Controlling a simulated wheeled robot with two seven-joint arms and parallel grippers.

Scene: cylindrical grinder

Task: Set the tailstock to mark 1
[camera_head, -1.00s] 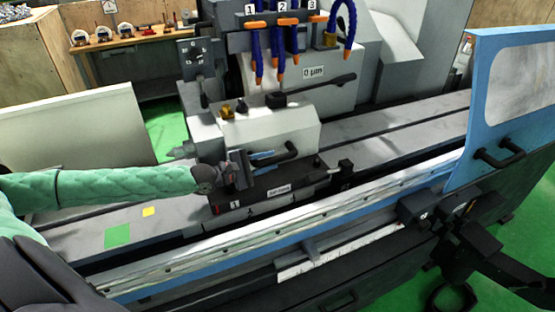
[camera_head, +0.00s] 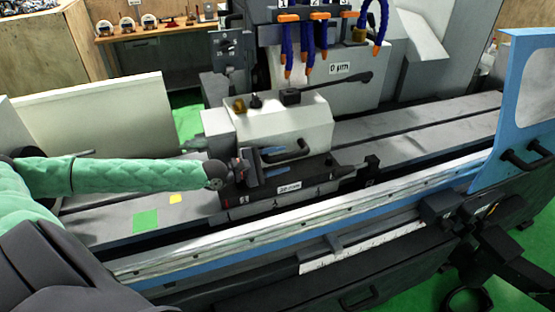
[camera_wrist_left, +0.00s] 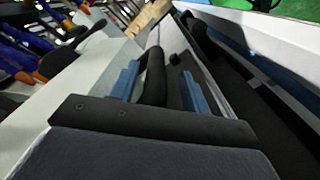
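The tailstock (camera_head: 290,130) is the pale block on the grinder's table in the head view, with a dark base and a small label (camera_head: 289,187) on its front. Small ticks and numbers show along the dark base, one red at its left end; they are too small to read surely. My left gripper (camera_head: 270,164) is at the black bar handle on the tailstock's front. In the left wrist view, its two blue fingers (camera_wrist_left: 163,87) stand apart on either side of the black handle (camera_wrist_left: 153,75), with a gap on the right side. My right gripper is out of view.
A green square (camera_head: 145,221) and a yellow square (camera_head: 175,198) lie on the table left of the tailstock. Orange-tipped blue hoses (camera_head: 306,60) hang behind it. A blue-framed guard (camera_head: 497,150) stands at the right. A long rail (camera_head: 300,222) runs in front.

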